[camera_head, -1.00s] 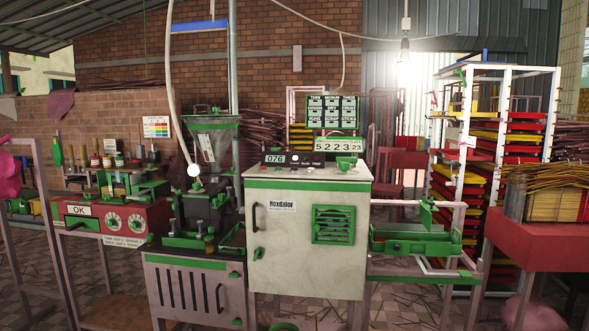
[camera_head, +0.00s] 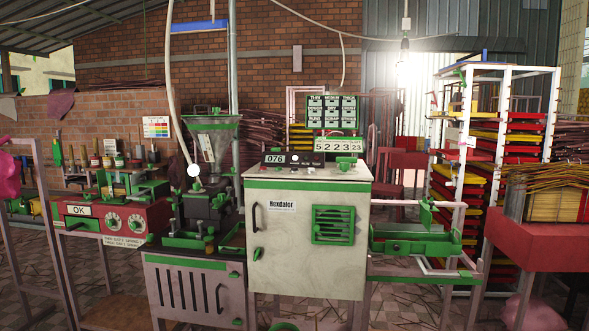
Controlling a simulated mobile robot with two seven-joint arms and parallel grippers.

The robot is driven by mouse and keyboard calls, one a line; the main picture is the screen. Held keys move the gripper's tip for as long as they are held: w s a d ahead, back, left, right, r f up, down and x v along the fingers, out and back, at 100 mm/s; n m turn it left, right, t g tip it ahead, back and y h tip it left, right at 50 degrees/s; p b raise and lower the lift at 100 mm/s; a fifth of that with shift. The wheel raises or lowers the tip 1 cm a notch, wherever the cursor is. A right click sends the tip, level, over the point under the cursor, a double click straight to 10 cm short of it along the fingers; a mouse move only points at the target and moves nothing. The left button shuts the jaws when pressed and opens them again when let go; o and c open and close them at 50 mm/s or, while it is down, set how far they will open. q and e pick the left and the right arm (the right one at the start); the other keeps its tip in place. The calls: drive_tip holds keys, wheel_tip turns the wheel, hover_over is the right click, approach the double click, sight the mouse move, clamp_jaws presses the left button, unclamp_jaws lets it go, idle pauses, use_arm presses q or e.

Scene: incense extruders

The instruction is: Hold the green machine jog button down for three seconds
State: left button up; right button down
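The green-trimmed extruder machine stands in the middle, its white cabinet (camera_head: 308,265) marked "Hexdalor". A dark control panel (camera_head: 293,159) with a "076" display and small round buttons sits on the cabinet's top. A small green box-like part (camera_head: 348,161) is at the panel's right. Which of these is the jog button is too small to tell. The hopper section (camera_head: 212,138) stands left of the cabinet, above a low base cabinet (camera_head: 193,290). Neither of my grippers shows in the view.
A red bench machine (camera_head: 112,218) with dials and an "OK" sign stands at left. A green tray (camera_head: 415,243) is right of the cabinet. A white rack (camera_head: 462,130) of coloured trays and a red table (camera_head: 530,232) with incense bundles stand at right.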

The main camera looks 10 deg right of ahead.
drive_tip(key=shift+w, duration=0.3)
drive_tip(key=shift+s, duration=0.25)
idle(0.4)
use_arm(q)
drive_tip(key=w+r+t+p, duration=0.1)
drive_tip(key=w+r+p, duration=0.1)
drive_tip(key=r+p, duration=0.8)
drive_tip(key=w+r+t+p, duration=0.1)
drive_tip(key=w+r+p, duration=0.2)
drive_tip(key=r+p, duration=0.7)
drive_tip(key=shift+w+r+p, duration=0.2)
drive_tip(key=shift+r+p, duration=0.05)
drive_tip(key=shift+p, duration=0.15)
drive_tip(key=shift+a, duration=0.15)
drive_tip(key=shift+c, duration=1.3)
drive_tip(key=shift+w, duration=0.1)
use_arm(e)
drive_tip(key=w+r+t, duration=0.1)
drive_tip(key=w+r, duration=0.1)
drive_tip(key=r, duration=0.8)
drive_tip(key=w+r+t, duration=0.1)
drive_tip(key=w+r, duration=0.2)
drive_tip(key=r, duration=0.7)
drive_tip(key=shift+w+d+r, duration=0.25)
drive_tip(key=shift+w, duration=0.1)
